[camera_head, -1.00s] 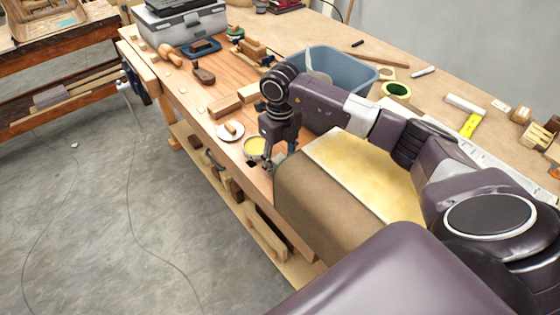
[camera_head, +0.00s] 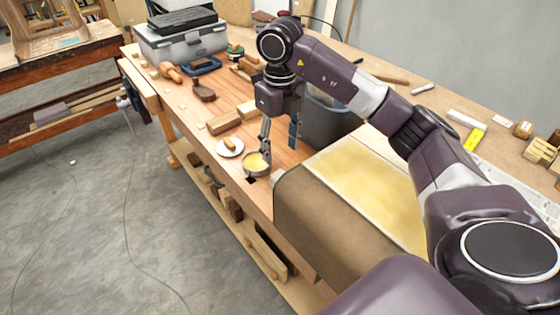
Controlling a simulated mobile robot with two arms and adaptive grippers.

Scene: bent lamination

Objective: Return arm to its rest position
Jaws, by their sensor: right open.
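My right arm (camera_head: 340,78) reaches in from the right over the workbench. My right gripper (camera_head: 279,146) points down with its two fingers apart and nothing between them. It hangs above the bench, beside a small bowl of yellow stuff (camera_head: 257,163) and left of the blue-grey bin; one finger overlaps the bowl's edge in the picture, and I cannot tell whether it touches. A curved brown form (camera_head: 325,215) with a yellow-coated top (camera_head: 365,180) lies below the forearm. My left gripper is out of view.
A white plate (camera_head: 230,147) with a small wooden piece is left of the bowl. The blue-grey bin (camera_head: 330,125) stands behind the form, partly hidden by my arm. Wood blocks (camera_head: 224,122) and a grey toolbox (camera_head: 182,42) lie farther back. Open floor is at left.

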